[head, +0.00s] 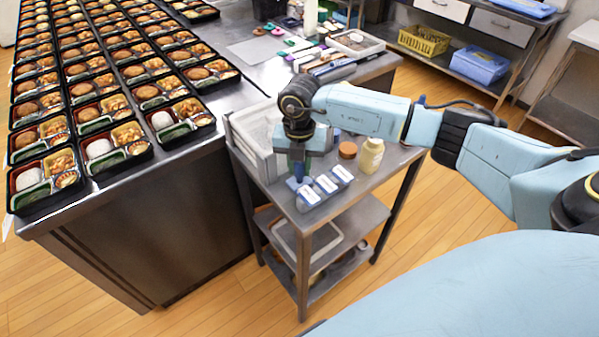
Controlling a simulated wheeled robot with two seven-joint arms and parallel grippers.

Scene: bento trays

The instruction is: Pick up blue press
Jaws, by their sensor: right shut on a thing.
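My right gripper (297,171) points straight down over the small steel cart, at its left front. It is shut on a small blue thing (293,184) that shows just below the fingers, which looks like the blue press; the wrist and fingers hide most of it. I cannot tell whether it still touches the cart top. Beside it, to the right, is a row of blue blocks with white tops (309,195), the nearest very close to the gripper. My left gripper is not in view.
On the cart stand a cream bottle (371,156), a brown round lid (348,150) and a white tray (252,160) at the left. Bento trays (123,157) fill the steel table at left. Tools and a cutting board lie at the back. The cart's front corner is bare.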

